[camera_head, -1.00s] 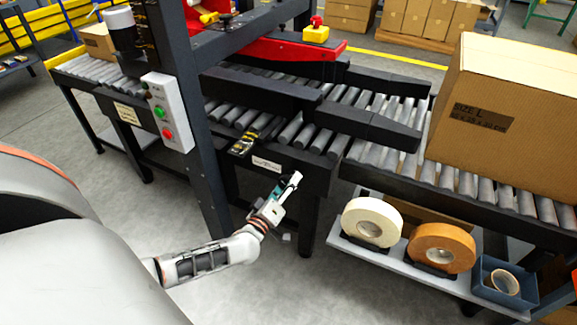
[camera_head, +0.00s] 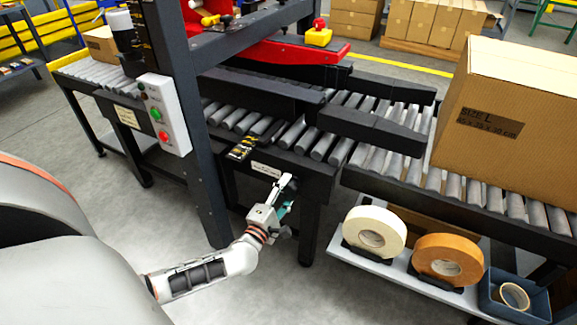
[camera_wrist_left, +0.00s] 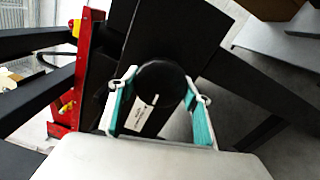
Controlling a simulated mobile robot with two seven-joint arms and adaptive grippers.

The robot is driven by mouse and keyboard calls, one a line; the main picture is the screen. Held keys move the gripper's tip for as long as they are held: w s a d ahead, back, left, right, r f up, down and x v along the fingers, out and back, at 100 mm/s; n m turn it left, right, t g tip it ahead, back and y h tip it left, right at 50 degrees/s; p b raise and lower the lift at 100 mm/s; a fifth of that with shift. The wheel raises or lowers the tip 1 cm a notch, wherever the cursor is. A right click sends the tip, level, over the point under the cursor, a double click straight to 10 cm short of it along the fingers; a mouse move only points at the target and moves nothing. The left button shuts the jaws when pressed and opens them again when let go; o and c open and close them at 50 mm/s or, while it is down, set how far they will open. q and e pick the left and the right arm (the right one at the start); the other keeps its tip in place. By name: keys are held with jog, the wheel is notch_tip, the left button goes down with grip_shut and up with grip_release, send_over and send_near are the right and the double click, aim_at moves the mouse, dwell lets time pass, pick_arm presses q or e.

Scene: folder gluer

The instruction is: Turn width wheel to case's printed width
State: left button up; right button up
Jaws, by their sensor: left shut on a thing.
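My left gripper (camera_head: 283,195) is at the front side of the conveyor frame, below a small white label plate. In the left wrist view its teal-padded fingers (camera_wrist_left: 160,108) are closed on both sides of the round black width wheel (camera_wrist_left: 160,85), which has a short white mark. In the head view the gripper hides the wheel. The case (camera_head: 515,115) is a large brown carton on the right rollers. Its dark print reads "SIZE L" over a line of dimensions too small to read surely. My right gripper is not in view.
Black side guides (camera_head: 370,130) lie over the rollers. A control box (camera_head: 162,115) with green and red buttons hangs on the dark post at left. Tape rolls (camera_head: 374,231) and a blue bin (camera_head: 515,296) sit on the low shelf. The floor in front is clear.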

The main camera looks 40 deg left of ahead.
pick_arm(q)
jog(key=shift+f+n, duration=0.25)
jog(key=shift+n, duration=0.25)
jog(key=shift+n+b, duration=0.35)
jog(key=shift+n, duration=0.65)
jog(key=n, duration=0.2)
jog(key=shift+d+f+n+b, duration=0.1)
jog(key=shift+n+b, duration=0.25)
jog(key=shift+n, duration=0.05)
jog(key=shift+n+b, duration=0.4)
jog(key=shift+n, duration=1.8)
jog(key=shift+n+b, duration=0.4)
jog(key=shift+n, duration=0.2)
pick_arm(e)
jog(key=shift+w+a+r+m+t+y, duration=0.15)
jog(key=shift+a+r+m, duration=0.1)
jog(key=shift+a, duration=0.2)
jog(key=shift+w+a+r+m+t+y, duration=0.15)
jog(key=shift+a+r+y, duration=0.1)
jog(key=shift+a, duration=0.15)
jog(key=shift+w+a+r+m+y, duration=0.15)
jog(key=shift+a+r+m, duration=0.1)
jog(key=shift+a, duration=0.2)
pick_arm(q)
jog(key=shift+r, duration=0.2)
jog(key=o, duration=1.1)
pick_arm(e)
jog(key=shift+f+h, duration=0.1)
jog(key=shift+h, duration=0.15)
